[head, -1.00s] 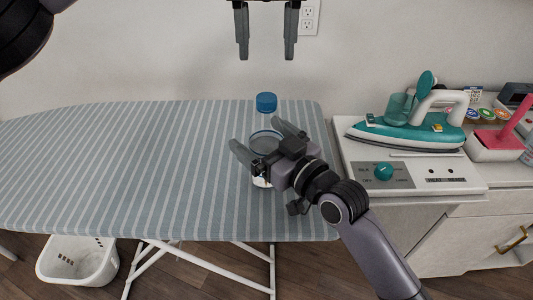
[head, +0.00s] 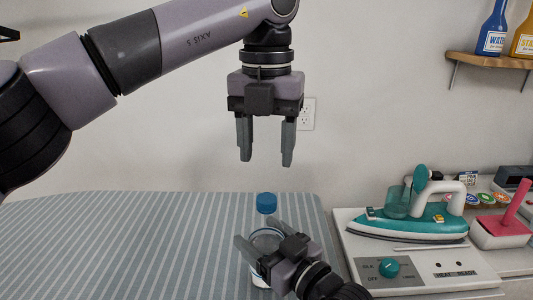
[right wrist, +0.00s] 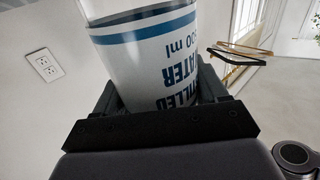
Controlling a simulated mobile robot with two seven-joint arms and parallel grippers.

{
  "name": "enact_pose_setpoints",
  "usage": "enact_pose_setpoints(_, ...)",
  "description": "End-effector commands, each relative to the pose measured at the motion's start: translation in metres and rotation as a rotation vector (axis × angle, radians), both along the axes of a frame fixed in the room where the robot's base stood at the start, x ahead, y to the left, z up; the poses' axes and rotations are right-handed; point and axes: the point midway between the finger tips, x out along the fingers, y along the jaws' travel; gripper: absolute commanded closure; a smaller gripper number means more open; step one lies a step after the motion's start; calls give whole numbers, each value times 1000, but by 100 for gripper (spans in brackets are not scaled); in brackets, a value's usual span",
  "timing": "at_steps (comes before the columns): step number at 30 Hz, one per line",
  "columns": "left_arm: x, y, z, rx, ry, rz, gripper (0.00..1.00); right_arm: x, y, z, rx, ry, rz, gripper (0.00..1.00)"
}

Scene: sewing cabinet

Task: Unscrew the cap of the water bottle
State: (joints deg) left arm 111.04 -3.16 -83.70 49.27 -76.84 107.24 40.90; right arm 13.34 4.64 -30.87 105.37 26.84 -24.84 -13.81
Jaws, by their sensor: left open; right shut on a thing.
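The water bottle (head: 268,240) stands upright on the striped ironing board (head: 150,245), with its blue cap (head: 266,202) on top. Its label, reading "ATER" and "ml", fills the right wrist view (right wrist: 150,60). My right gripper (head: 262,250) is shut around the bottle's body from the front right; its fingers also show in the right wrist view. My left gripper (head: 266,157) is open and empty, pointing down above the cap with a clear gap between the fingertips and the cap.
A teal and white iron (head: 410,218) rests on a white station with a teal knob (head: 389,267) to the right. A pink-handled item (head: 505,215) stands farther right. A wall shelf (head: 490,61) holds blue and yellow bottles. The board's left side is clear.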

Motion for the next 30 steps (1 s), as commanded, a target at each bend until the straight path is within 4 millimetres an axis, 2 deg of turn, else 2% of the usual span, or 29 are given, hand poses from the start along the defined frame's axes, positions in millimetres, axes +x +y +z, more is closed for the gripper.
enact_pose_setpoints(30,0,0,0,-1,0,-1623,45,0,0,-1,-3,2,0,100)
